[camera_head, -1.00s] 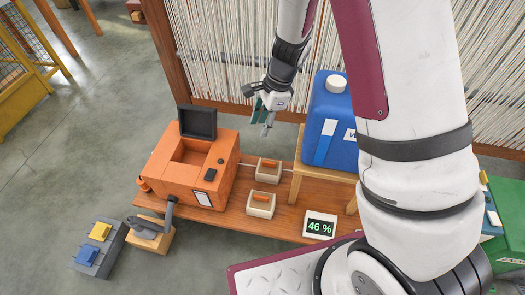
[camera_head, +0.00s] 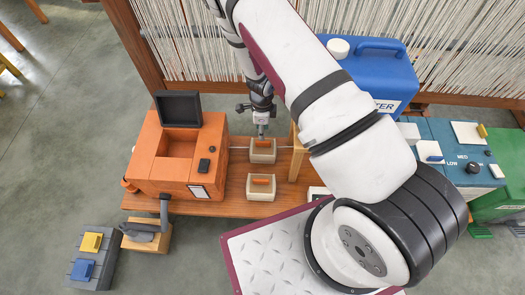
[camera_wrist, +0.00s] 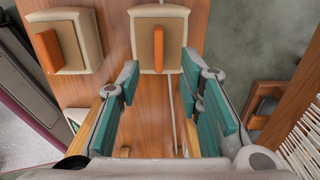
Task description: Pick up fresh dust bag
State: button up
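Two cream block-shaped things with orange tabs on top, which look like the dust bags, lie on the wooden bench (camera_head: 225,200). The far one (camera_head: 262,157) is just below my gripper (camera_head: 262,130) in the head view; the near one (camera_head: 261,187) lies closer to the front edge. In the wrist view my gripper (camera_wrist: 160,76) is open and empty, its teal-padded fingers wide apart. One dust bag (camera_wrist: 171,58) is straight ahead, at about the level of the fingertips, its orange tab between their lines. The other dust bag (camera_wrist: 78,52) is to the left.
An orange machine (camera_head: 145,150) with a raised dark lid and open hollow stands left of the bags. A blue canister (camera_head: 385,75) stands to the right on a wooden stand. A loom with pale threads (camera_head: 190,45) is behind. A grey block with yellow and blue parts (camera_head: 103,262) sits front left.

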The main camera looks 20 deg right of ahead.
aim_at(263, 148)
notch_tip(263, 148, down, 7)
jog(key=b, duration=0.3)
jog(key=shift+s+d+f, duration=0.1)
jog(key=shift+s+f, duration=0.05)
grip_shut()
